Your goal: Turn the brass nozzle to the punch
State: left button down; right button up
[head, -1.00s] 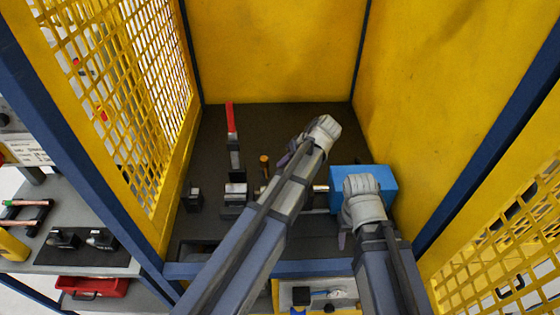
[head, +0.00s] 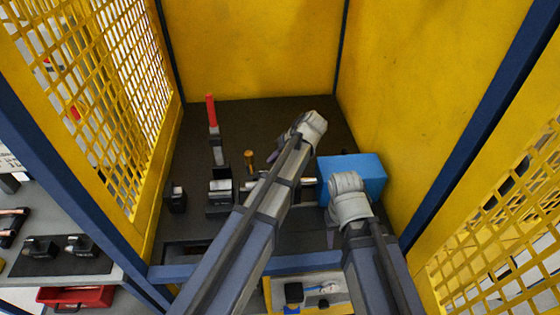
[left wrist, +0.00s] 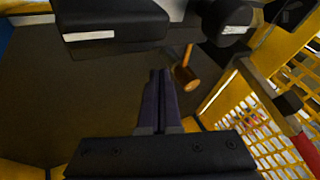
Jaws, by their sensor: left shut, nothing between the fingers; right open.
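What looks like the brass nozzle (head: 249,158) is a small orange-brown piece on the dark bench, left of my left gripper. In the left wrist view the brass nozzle (left wrist: 187,76) has a thick round end and a thinner stem, just right of the fingertips and apart from them. My left gripper (head: 273,157) is shut and empty; its dark fingers (left wrist: 160,72) lie together. A pale metal rod (head: 308,182), possibly the punch, shows between my left arm and the blue block (head: 365,170). My right gripper (head: 331,236) is open beside the block, its fingers mostly hidden.
A red-handled lever clamp (head: 212,115) stands at the left with black-and-silver blocks (head: 220,195) before it. A small black block (head: 177,198) is further left. Yellow panels and mesh (head: 115,90) enclose the bench. The back of the bench is clear.

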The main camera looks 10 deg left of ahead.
aim_at(250, 164)
pick_arm(q)
jog(key=b+x, duration=0.1)
jog(key=x, duration=0.2)
jog(key=shift+s+b, duration=0.15)
jog(key=shift+b, duration=0.15)
pick_arm(e)
notch_tip(250, 164, down, 2)
jog(key=shift+f, duration=0.25)
pick_arm(q)
jog(key=shift+s+a, duration=0.25)
jog(key=shift+a, duration=0.25)
jog(key=shift+s+a, duration=0.3)
jog(key=shift+a, duration=0.25)
jog(key=shift+s+a+f, duration=0.1)
jog(key=shift+s+a, duration=0.1)
jog(key=shift+a, duration=0.35)
pick_arm(e)
jog(key=shift+f, duration=0.1)
pick_arm(q)
jog(key=shift+s+a+f, duration=0.1)
jog(key=shift+s+a, duration=0.35)
jog(key=shift+a, duration=0.2)
jog(key=shift+d, duration=0.1)
